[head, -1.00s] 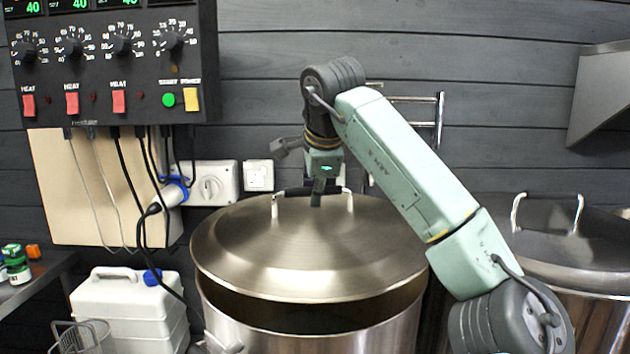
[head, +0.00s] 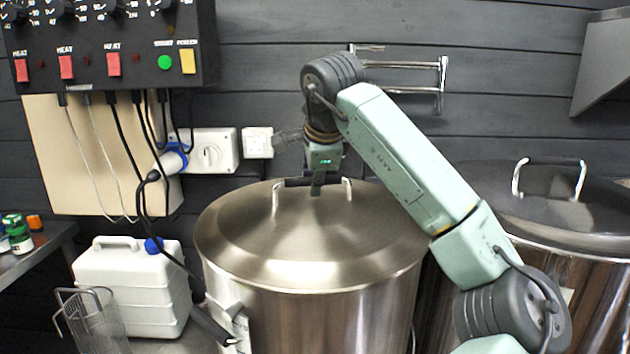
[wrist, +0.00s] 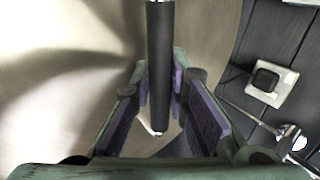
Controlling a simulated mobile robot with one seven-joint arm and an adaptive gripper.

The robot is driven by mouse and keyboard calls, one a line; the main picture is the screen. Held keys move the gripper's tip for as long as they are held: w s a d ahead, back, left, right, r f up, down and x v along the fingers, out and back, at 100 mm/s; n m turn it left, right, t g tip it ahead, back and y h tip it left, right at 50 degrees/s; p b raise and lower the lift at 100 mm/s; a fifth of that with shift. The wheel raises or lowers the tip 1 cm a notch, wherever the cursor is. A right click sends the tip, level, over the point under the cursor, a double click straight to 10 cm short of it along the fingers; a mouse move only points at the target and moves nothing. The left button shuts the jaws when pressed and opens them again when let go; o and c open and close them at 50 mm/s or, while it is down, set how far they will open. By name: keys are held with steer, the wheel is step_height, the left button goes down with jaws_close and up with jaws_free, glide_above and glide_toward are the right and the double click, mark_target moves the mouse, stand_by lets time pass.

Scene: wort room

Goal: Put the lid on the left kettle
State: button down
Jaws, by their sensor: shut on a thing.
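The steel lid (head: 310,245) sits level across the top of the left kettle (head: 320,315) in the head view, with no dark gap showing along its front edge. Its handle has a black grip, which runs between my gripper's purple pads in the wrist view (wrist: 160,70). My gripper (head: 318,188) points down from above and is shut on the lid's handle. The lid's far rim is partly hidden behind my arm and the handle.
The right kettle (head: 590,285) has its own lid with a handle. A white jerrycan (head: 130,285) and a wire basket (head: 92,320) stand at the left. The control box (head: 110,55) with hanging cables and a wall socket (head: 257,142) are behind.

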steer(key=c, duration=1.7)
jaws_free()
steer(key=shift+r, duration=0.15)
steer(key=shift+o, duration=1.1)
steer(key=v, duration=1.2)
steer(key=shift+s, duration=0.1)
